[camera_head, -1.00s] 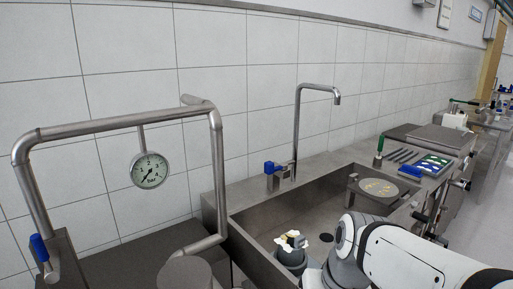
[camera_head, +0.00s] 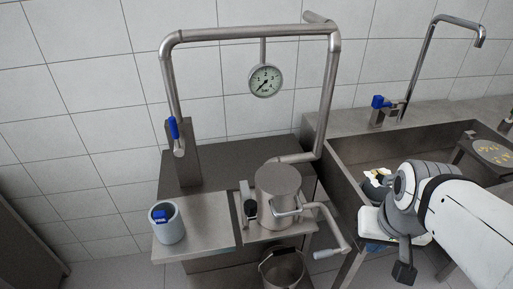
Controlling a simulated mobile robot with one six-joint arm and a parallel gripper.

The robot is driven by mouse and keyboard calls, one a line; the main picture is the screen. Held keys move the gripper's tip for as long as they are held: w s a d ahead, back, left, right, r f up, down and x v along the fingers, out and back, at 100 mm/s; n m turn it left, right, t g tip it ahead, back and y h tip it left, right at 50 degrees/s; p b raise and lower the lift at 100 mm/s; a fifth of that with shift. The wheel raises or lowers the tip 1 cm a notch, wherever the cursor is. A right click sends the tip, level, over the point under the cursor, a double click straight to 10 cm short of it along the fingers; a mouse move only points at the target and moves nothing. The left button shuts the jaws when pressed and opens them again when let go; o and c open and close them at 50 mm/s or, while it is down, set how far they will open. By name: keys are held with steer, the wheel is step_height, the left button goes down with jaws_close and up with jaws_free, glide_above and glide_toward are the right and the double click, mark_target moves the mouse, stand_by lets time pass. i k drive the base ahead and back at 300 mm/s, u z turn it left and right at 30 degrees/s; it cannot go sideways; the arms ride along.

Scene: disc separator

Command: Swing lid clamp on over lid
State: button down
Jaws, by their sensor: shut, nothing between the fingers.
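A round steel separator vessel (camera_head: 277,205) with a flat grey lid (camera_head: 278,179) stands on the work surface in the head view. A bent metal clamp piece (camera_head: 287,211) shows low at the lid's front right; I cannot tell whether any of it lies over the lid. A dark upright knob or handle (camera_head: 249,203) stands at the vessel's left side. A crank with a light grip (camera_head: 328,253) sticks out to the right. My white and grey arm is at the right, over the sink's front edge, well apart from the vessel. I cannot make out my gripper.
A pipe frame (camera_head: 250,35) with a pressure gauge (camera_head: 265,81) arches behind the vessel. A grey cup (camera_head: 166,228) holding something blue stands left. A bucket (camera_head: 282,268) is below. The sink (camera_head: 345,170) is right.

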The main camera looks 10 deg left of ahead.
mark_target(250, 205)
steer(key=u, duration=1.7)
steer(key=k, duration=1.45)
steer(key=z, duration=0.25)
steer(key=i, duration=1)
